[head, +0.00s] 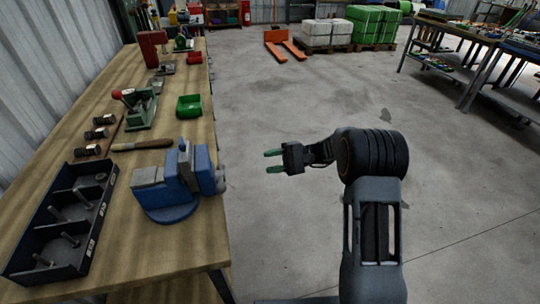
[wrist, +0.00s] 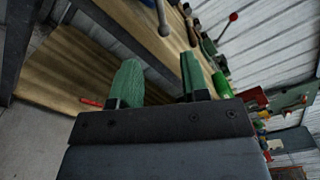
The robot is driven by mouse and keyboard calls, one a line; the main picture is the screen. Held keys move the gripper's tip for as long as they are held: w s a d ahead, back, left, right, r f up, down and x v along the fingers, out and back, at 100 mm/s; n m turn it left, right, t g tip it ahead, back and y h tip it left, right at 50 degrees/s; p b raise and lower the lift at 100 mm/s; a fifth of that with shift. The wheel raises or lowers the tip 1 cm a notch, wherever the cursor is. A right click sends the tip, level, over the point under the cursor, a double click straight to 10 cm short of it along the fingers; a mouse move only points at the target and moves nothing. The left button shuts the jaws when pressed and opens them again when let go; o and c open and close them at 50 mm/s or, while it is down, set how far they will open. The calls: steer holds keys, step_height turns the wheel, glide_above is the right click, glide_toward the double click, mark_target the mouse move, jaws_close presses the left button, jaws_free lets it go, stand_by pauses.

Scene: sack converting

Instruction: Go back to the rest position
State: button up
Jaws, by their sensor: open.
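My gripper (head: 273,161) is held out over the open floor, just right of the wooden workbench (head: 110,219), and points left toward it. Its green fingers are apart with nothing between them. In the wrist view, my gripper (wrist: 160,82) shows the two green fingertips spread and empty, with the bench and the corrugated wall tilted behind them. My arm rises at the lower right of the head view.
An orange pallet jack (head: 285,45) and loaded pallets stand far back. Another table (head: 465,48) is at right. The middle floor is clear.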

step_height(320, 180, down, 6)
steer(key=s+r+m+h, duration=0.1)
steer(key=s+m+h, duration=0.1)
steer(key=h, duration=0.1)
steer(key=s+d+n+h+p, duration=0.1)
steer(key=s+d+h+p, duration=0.1)
steer(key=s+d+h, duration=0.5)
steer(key=s+d+r+n+t+h+p, duration=0.2)
steer(key=s+d+r+t+h+p, duration=0.1)
steer(key=s+r, duration=0.3)
steer(key=s+d+r+n+t+h+p, duration=0.2)
steer(key=s+d+r+t+h+p, duration=0.1)
steer(key=r, duration=0.8)
steer(key=s+t+h+p, duration=0.1)
steer(key=s, duration=0.1)
steer(key=shift+s+r+n+h, duration=0.3)
steer(key=shift+s+n, duration=0.05)
steer(key=shift+n, duration=0.05)
